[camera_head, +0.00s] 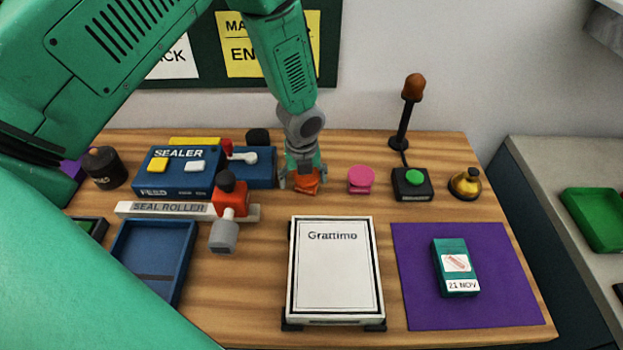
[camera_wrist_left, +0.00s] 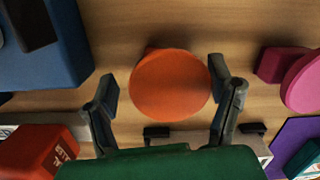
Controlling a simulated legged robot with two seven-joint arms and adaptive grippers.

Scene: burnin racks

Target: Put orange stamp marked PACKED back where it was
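The orange stamp (camera_head: 308,185) is on the wooden table at the back middle, between the blue sealer and the pink stamp. In the left wrist view its round orange top (camera_wrist_left: 170,84) lies between my fingers. No PACKED marking is readable on it. My left gripper (camera_head: 302,181) points down over the stamp, with one finger on each side. The fingers are open. A gap shows at the left finger, and the right finger is close to the disc's edge. My right gripper is in neither view.
The pink stamp (camera_head: 360,179) stands just right of the orange one. The blue sealer (camera_head: 165,184) and red-handled seal roller (camera_head: 230,197) are left. A framed Grattimo sheet (camera_head: 335,265) lies in front. A purple mat (camera_head: 415,300) holds a teal box (camera_head: 455,265).

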